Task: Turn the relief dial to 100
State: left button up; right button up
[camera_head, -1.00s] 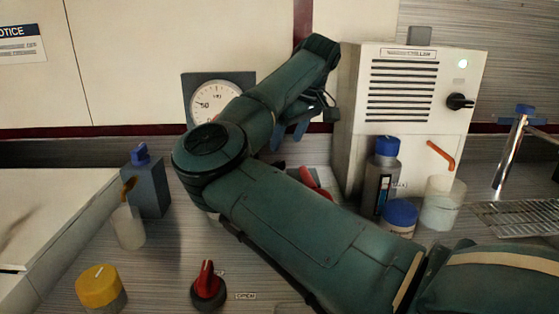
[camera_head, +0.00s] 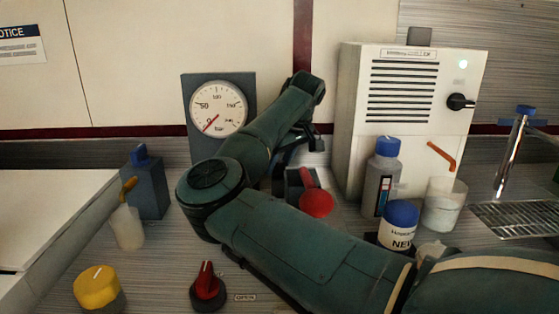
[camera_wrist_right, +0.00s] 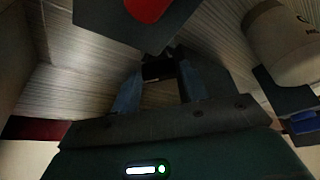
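No label reading "relief" is legible, so I cannot tell which control is the relief dial. A yellow knob (camera_head: 97,287) with a pale mark on top stands at the front left. A round gauge (camera_head: 217,107) marked 50, 100 and 150 is on the back wall, its red needle near 0. My left gripper is out of view.
A red knob (camera_head: 207,285) beside an OPEN label is in front of my elbow. A white chiller (camera_head: 405,130) with a black knob (camera_head: 460,102) stands behind a bottle (camera_head: 381,180), a blue-lidded jar (camera_head: 400,225) and a cup (camera_head: 443,205). A blue-topped box (camera_head: 146,185) is at left.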

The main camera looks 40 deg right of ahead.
jog(key=c, duration=0.6)
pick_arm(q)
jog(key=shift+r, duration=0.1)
pick_arm(e)
jog(key=shift+r+n, duration=0.1)
jog(key=shift+n, duration=0.2)
jog(key=shift+n+y+p, duration=0.3)
jog(key=shift+n+y, duration=0.2)
jog(key=shift+n, duration=0.4)
jog(key=shift+w+d+r+n+y+p, duration=0.1)
jog(key=shift+n+y+p, duration=0.2)
jog(key=shift+n, duration=0.5)
jog(key=shift+n+g+y+p, duration=0.3)
jog(key=shift+n, duration=0.5)
jog(key=n+p, duration=0.1)
jog(key=n, duration=0.1)
jog(key=shift+d+n+g+y, duration=0.1)
jog(key=shift+n+g+y, duration=0.2)
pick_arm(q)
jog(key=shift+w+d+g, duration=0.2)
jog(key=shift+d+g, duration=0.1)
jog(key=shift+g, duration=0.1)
pick_arm(e)
jog(key=shift+w+n, duration=0.1)
jog(key=shift+n, duration=0.3)
